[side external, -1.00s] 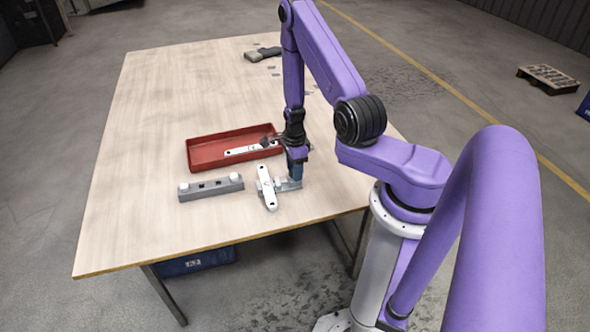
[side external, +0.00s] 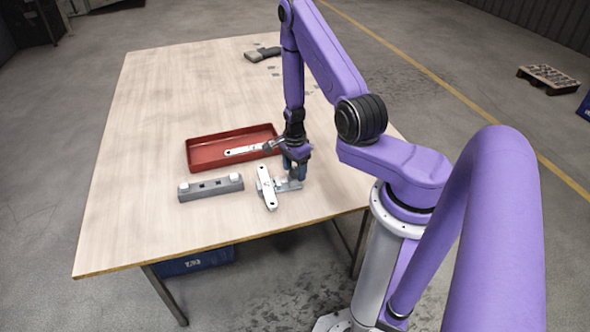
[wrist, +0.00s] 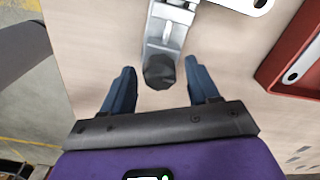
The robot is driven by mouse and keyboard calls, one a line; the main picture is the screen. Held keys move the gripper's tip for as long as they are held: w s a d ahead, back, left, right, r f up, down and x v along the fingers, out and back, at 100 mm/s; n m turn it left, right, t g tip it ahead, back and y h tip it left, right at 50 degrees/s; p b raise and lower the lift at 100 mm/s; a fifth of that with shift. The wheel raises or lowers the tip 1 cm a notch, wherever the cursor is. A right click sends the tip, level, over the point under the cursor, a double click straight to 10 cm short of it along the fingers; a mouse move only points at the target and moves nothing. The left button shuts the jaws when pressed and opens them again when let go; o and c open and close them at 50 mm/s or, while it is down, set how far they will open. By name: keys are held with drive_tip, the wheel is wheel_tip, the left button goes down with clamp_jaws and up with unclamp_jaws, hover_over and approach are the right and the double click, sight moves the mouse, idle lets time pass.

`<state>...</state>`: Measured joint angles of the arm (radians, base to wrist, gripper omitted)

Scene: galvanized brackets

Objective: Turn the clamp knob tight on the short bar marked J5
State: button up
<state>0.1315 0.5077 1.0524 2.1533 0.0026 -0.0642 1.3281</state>
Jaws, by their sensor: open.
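A white short bar with dark holes (side external: 266,187) lies across a grey metal clamp (side external: 289,185) near the table's front right. Its J5 marking is too small to read. In the wrist view the clamp (wrist: 166,30) ends in a black knob (wrist: 159,72). My gripper (side external: 296,174) points down at the clamp's right end. In the wrist view its blue fingers (wrist: 160,68) are open, one on each side of the knob, with a visible gap on both sides. The knob is hidden behind my gripper in the side view.
A red tray (side external: 203,155) holding another white bar (side external: 243,151) stands just behind the clamp. A grey block with white ends (side external: 210,188) lies to the left. A dark grey object (side external: 262,54) lies at the table's back. The table's left side is clear.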

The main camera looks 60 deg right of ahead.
drive_tip(key=n, duration=1.4)
idle(0.5)
drive_tip(key=c, duration=1)
drive_tip(key=shift+o, duration=0.2)
